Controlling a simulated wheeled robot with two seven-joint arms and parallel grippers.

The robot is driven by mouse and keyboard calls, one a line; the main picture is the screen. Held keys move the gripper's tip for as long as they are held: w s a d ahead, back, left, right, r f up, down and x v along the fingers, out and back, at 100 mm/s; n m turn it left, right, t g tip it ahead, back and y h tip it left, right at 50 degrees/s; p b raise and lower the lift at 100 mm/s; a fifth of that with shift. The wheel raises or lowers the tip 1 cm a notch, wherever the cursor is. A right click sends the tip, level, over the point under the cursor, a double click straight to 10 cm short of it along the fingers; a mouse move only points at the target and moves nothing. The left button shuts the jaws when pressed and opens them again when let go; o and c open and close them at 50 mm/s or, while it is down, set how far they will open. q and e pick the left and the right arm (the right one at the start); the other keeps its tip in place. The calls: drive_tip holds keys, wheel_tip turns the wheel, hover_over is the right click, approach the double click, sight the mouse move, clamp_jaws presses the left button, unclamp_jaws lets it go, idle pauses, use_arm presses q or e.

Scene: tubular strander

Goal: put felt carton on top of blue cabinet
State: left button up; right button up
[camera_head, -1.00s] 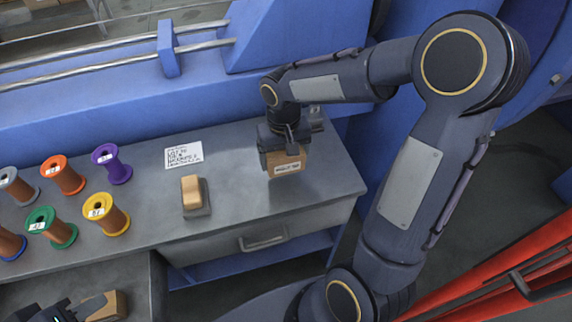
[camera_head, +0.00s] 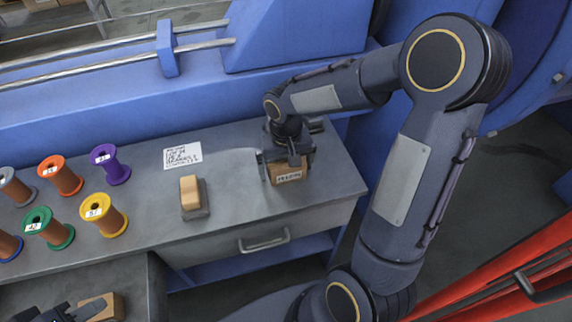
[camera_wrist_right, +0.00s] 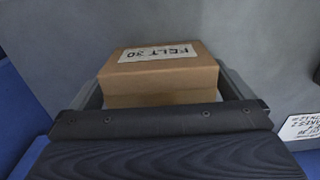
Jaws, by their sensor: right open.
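The felt carton (camera_head: 289,174) is a small brown box with a white label. It appears to rest upright on the grey top (camera_head: 235,160) of a cabinet with a grey drawer and blue lower part. In the right wrist view the carton (camera_wrist_right: 160,72) shows the label "FELT 30". My right gripper (camera_head: 284,166) is over the carton, open, its fingers at either side; contact cannot be told. My left gripper (camera_head: 65,312) is partly cut off at the lower left, beside another brown carton (camera_head: 101,306); its jaws are unclear.
Several coloured wire spools (camera_head: 103,214) stand on the left of the top. A tan-topped block (camera_head: 192,197) and a printed sheet (camera_head: 183,156) lie left of the carton. Blue machine housing (camera_head: 120,105) runs behind. A red railing (camera_head: 500,280) is at lower right.

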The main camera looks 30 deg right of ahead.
drive_tip(key=shift+r, duration=0.3)
wheel_tip(320, 180, up, 12)
drive_tip(key=p, duration=0.2)
drive_tip(key=shift+f+p, duration=0.1)
drive_tip(key=shift+p, duration=0.3)
drive_tip(key=shift+f, duration=0.1)
